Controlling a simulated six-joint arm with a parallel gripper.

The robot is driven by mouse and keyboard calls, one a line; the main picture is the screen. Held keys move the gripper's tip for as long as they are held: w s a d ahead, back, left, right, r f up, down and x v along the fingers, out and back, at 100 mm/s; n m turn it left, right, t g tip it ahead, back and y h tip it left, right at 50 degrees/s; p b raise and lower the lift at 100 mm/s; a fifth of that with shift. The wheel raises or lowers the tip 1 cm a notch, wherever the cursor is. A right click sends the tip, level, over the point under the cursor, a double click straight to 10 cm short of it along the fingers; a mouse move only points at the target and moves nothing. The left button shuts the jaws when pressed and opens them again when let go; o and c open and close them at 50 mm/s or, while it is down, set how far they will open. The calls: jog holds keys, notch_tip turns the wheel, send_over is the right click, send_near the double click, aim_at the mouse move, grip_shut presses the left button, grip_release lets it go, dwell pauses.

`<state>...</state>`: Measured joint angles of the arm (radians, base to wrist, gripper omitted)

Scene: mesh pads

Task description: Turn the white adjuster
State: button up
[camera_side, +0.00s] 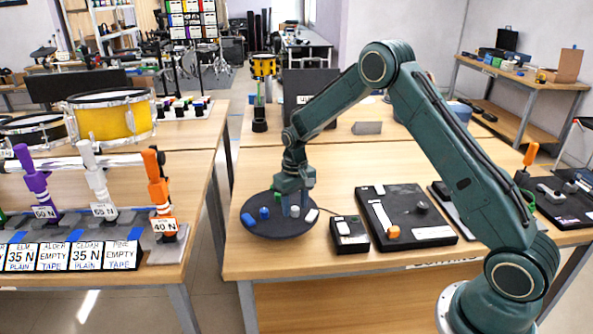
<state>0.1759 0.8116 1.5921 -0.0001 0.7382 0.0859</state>
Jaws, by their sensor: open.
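My gripper (294,204) points straight down over a round black pad (268,232) on the middle table. Its jaws are open, with the fingertips low among the small parts on the pad. A small light grey knob (294,211) shows at the fingertips; I cannot tell whether they touch it. A small white piece (311,215) lies just right of the fingers, and blue pieces (264,213) sit to the left. A white upright tool (97,182) stands on the left table, well away from my gripper. I cannot tell for sure which white part is the adjuster.
Right of the pad are a small black box (349,234) with a white button and a black panel (430,236) with a white slider strip and an orange knob. Purple (37,184) and orange (157,182) tools stand on the left table. A gap separates the tables.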

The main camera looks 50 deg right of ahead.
aim_at(295, 208)
notch_tip(295, 208, up, 14)
jog(key=shift+f, duration=0.2)
dwell(0.4)
jog(key=s+a+r+n+t, duration=0.1)
jog(key=s+a+r+t, duration=0.35)
jog(key=s+r, duration=1.05)
jog(key=s+a+f+n, duration=0.1)
jog(key=s+a, duration=0.1)
jog(key=s, duration=0.7)
jog(key=s+a+f+n+t, duration=0.1)
jog(key=s+a, duration=0.1)
jog(key=s, duration=0.7)
jog(key=shift+a, duration=0.3)
